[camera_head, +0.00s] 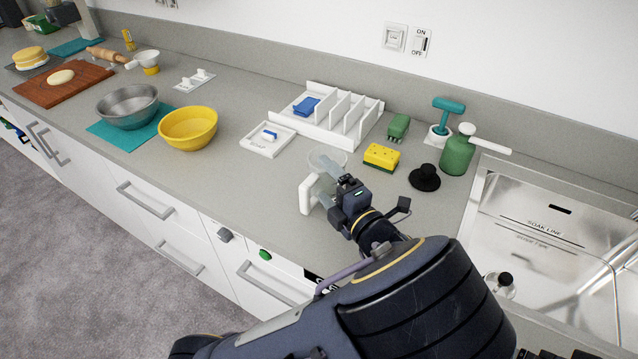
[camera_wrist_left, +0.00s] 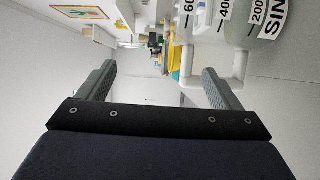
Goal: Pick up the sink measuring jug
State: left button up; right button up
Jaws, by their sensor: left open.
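The measuring jug is clear, with a white handle (camera_head: 307,194) and a round rim (camera_head: 327,157); it stands on the counter, partly hidden behind my left gripper (camera_head: 328,181). In the left wrist view the jug (camera_wrist_left: 243,22) shows at upper right with black scale marks and the letters "SIN". Its white handle (camera_wrist_left: 187,55) appears between the lines of my fingers, nearer the right finger. My left gripper (camera_wrist_left: 160,80) is open with nothing held between its fingers. I cannot tell whether a finger touches the handle. My right gripper is not in view.
A white small tray (camera_head: 252,146) and slotted rack (camera_head: 357,132) stand behind the jug. A yellow sponge (camera_head: 381,157), black plug (camera_head: 425,178) and green bottle (camera_head: 457,156) are to its right, before the steel sink (camera_head: 545,225). A yellow bowl (camera_head: 188,128) is to the left.

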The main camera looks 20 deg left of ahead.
aim_at(309, 189)
pick_arm(q)
notch_tip(309, 189, down, 7)
jog(key=shift+s+f, duration=0.1)
jog(key=shift+f, duration=0.05)
jog(key=p+x, duration=0.2)
jog(key=x, duration=0.5)
jog(key=shift+a+f, duration=0.1)
jog(key=shift+a, duration=0.15)
jog(key=c, duration=0.9)
